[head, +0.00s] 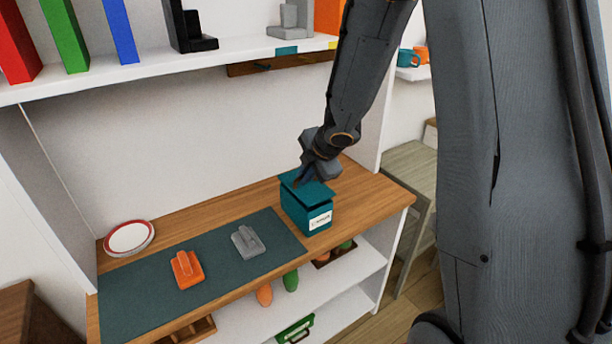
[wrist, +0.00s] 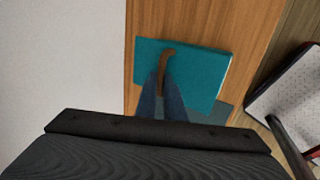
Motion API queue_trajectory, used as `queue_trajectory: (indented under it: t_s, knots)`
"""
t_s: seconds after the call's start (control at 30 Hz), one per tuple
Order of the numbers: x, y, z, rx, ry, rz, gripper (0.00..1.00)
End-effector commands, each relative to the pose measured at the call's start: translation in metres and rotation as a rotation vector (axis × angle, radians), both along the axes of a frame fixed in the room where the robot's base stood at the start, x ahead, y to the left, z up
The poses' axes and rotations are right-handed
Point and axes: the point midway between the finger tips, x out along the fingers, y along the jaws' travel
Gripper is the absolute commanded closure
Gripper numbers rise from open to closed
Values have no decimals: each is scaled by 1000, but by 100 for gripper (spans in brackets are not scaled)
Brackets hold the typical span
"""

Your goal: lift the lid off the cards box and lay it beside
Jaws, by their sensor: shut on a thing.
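The teal cards box (head: 295,213) with a white label stands at the right end of the wooden counter. Its teal lid (head: 318,192) is over the box top, looking slightly askew, with a dark gap under its edge. In the wrist view the lid (wrist: 205,80) fills the middle, with a brown curved handle (wrist: 167,54) on top. My gripper (head: 307,181) is above the lid. In the wrist view its fingers (wrist: 162,92) are shut on the handle. The lid hides the inside of the box.
A dark mat (head: 215,265) left of the box carries an orange holder (head: 187,270) and a grey holder (head: 247,241). A red-rimmed plate (head: 129,237) lies at the far left. Bare wood (head: 365,190) shows right of the box. A shelf (head: 170,65) hangs above.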

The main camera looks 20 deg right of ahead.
Motion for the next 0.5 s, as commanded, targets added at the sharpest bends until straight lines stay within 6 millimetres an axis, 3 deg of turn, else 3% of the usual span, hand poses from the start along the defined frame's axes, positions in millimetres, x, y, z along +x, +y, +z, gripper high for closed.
queue_trajectory:
  t_s: [0.2,0.5]
  knots:
    - [-1,0,19,-1,0,1,100]
    - [-61,-20,13,0,-1,-4,100]
